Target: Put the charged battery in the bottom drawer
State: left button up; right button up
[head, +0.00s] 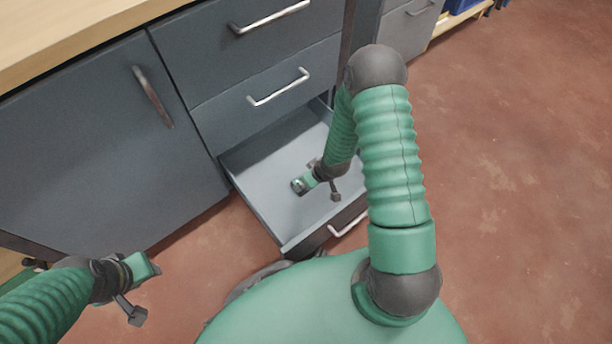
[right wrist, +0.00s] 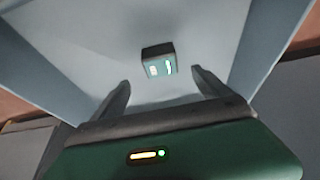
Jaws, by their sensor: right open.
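The bottom drawer (head: 268,182) is pulled out and shows its pale inside in the head view. In the right wrist view, a small dark block-shaped battery (right wrist: 158,60) with two lit marks rests on the pale drawer floor (right wrist: 90,50). My right gripper (head: 322,184) reaches down into the drawer. Its fingers (right wrist: 161,82) are open, with the battery a little beyond the gap between the tips, apart from both. In the head view I cannot clearly tell the battery from the gripper. My left gripper (head: 132,292) hangs at lower left over the floor; its jaw state is unclear.
Two closed drawers with metal handles, the upper (head: 262,20) and the middle (head: 268,92), sit above the open one. A closed cabinet door (head: 95,150) is at left under a wooden worktop (head: 70,35). The reddish floor (head: 520,190) at right is clear.

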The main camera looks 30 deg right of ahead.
jog(key=s+a+r, duration=0.3)
jog(key=r, duration=0.5)
jog(key=s+a+r+g, duration=0.1)
jog(key=s+a+r, duration=0.2)
jog(key=r, duration=0.5)
jog(key=s+a+r+g, duration=0.1)
jog(key=s+a+r, duration=0.2)
jog(key=r, duration=0.5)
jog(key=shift+s+a+r+m+p, duration=0.15)
jog(key=shift+s+a+m+p, duration=0.15)
jog(key=shift+m+p, duration=0.1)
